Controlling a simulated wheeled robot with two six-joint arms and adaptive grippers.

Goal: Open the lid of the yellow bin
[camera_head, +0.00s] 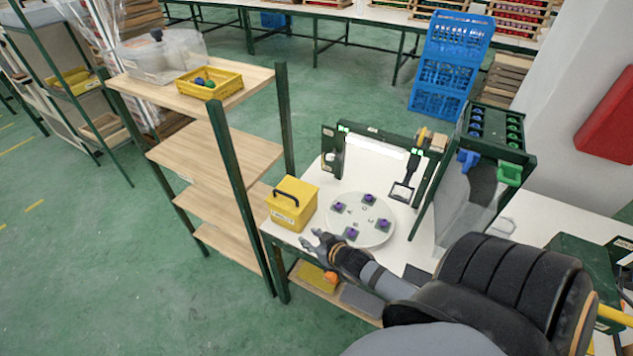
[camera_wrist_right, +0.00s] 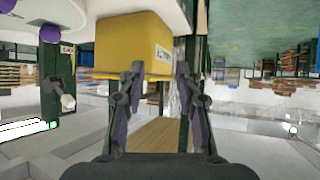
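The yellow bin (camera_head: 292,207) stands on the white worktable's left edge, with a black handle (camera_head: 286,197) on its top. Its lid (camera_head: 297,190) looks closed. The bin also shows in the right wrist view (camera_wrist_right: 122,45), upper middle, with a white label (camera_wrist_right: 162,53) on one side. My right gripper (camera_head: 311,239) is in front of the bin, a little below and right of it in the head view. In the wrist view its two fingers (camera_wrist_right: 158,70) are spread with nothing between them. I cannot tell whether a fingertip touches the bin. My left gripper is out of view.
A round white plate (camera_head: 378,232) with purple-topped pieces lies right of the bin. A wooden shelf (camera_head: 240,158) with green posts stands close on the left, carrying a yellow tray (camera_head: 232,91). A green-framed rack (camera_head: 513,147) stands to the right. Green floor is free at the left.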

